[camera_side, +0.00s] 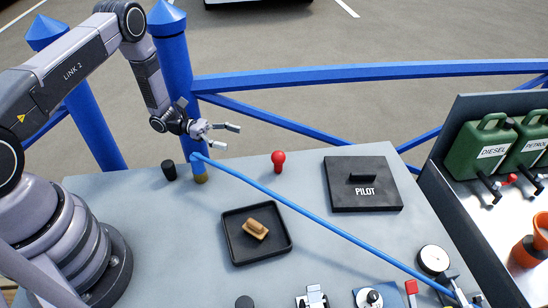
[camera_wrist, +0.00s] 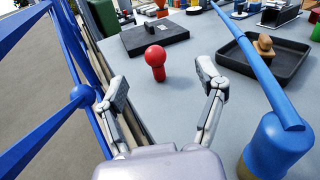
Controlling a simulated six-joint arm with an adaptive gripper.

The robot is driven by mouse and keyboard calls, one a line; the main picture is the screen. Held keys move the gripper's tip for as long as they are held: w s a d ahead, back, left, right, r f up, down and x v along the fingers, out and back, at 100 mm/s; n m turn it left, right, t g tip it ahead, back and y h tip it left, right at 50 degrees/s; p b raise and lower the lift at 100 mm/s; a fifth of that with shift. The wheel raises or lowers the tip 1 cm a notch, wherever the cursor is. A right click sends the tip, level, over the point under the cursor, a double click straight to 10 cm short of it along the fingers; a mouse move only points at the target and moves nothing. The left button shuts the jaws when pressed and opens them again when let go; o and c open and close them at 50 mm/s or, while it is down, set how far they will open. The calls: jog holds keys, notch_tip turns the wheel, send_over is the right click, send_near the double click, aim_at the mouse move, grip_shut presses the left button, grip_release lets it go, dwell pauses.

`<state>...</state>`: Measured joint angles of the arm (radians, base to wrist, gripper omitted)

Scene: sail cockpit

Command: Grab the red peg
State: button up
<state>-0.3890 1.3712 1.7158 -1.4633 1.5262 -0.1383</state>
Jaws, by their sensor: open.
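The red peg (camera_side: 279,161) has a round ball top and stands upright on the grey table near its back edge. In the wrist view the red peg (camera_wrist: 156,62) stands ahead of my gripper (camera_wrist: 166,92), roughly centred between its two fingers. In the side view my gripper (camera_side: 231,137) is at the left of the peg, above the table's back edge, with its fingers pointing right toward the peg. The fingers are apart and empty. There is a clear gap between the fingertips and the peg.
A blue bar (camera_side: 313,220) slants across the table from a brass-footed blue post. A black tray (camera_side: 236,256) holds a wooden piece. A black PILOT block (camera_side: 364,198) lies right of the peg. Blue railing (camera_side: 370,72) runs behind the table. A black cylinder (camera_side: 169,170) stands at left.

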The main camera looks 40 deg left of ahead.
jog(key=f+n+t, duration=0.1)
jog(key=f+n, duration=0.1)
jog(key=f, duration=0.1)
jog(key=f+t, duration=0.1)
jog(key=f, duration=0.1)
jog(key=shift+s+a+n+t, duration=0.1)
jog(key=shift+a+n+t, duration=0.2)
jog(key=shift+n, duration=0.1)
send_near(278, 157)
jog(key=w+d, duration=0.1)
jog(key=w+d+f, duration=0.1)
jog(key=w+d, duration=0.1)
jog(key=shift+d+f, duration=0.35)
jog(key=x, duration=0.5)
jog(key=shift+d+r, duration=0.15)
jog(key=shift+r, duration=0.05)
jog(key=c, duration=1.1)
jog(key=shift+r, duration=0.1)
jog(key=shift+c, duration=0.2)
